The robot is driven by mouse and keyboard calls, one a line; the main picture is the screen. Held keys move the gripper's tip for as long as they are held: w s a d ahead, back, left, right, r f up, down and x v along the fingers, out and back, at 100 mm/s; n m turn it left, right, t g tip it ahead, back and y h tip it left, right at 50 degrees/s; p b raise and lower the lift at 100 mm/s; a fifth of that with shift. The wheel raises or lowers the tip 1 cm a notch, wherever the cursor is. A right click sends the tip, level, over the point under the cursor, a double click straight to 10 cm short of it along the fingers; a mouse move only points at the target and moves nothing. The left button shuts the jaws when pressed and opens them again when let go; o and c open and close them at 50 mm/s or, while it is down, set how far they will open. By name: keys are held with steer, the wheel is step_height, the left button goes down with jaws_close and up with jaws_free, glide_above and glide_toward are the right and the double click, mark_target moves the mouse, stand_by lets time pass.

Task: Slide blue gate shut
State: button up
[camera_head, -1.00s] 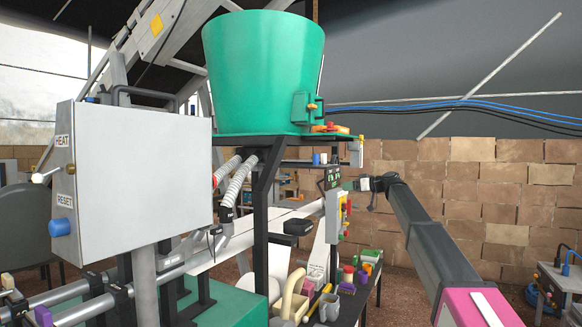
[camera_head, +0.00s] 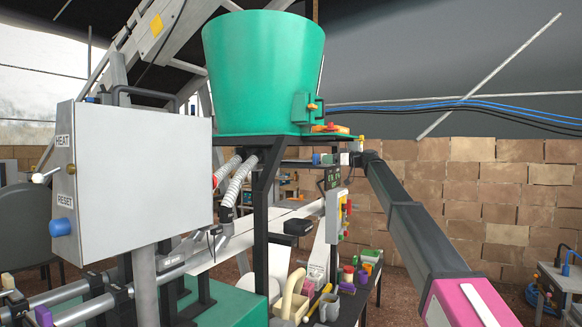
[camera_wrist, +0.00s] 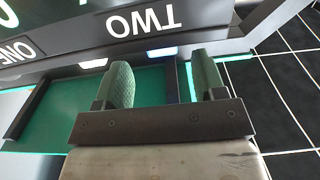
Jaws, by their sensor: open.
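My gripper (camera_head: 346,158) is just under the right end of the green shelf below the big green hopper in the head view. A small blue piece (camera_head: 317,159) shows to its left under that shelf; I cannot tell whether it is the blue gate or whether the gate is open. In the wrist view, my gripper (camera_wrist: 162,75) has its two green fingers apart with nothing seen held between them. A dark panel labelled ONE and TWO (camera_wrist: 142,22), upside down, lies just beyond the fingertips. A bluish-white strip (camera_wrist: 160,52) shows between the fingers.
The green hopper (camera_head: 263,75) stands above on a dark frame. An orange-and-red fitting (camera_head: 330,128) sits on the shelf. A display and button box (camera_head: 336,205) hangs below my gripper. A grey HEAT and RESET cabinet (camera_head: 140,165) is at the left. Free room lies to the right.

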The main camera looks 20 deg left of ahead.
mark_target(318, 159)
steer(key=shift+a, duration=0.7)
steer(key=shift+w+a, duration=0.1)
steer(key=shift+a, duration=0.05)
steer(key=shift+w+a, duration=0.1)
steer(key=shift+a, duration=1.75)
steer(key=c, duration=0.8)
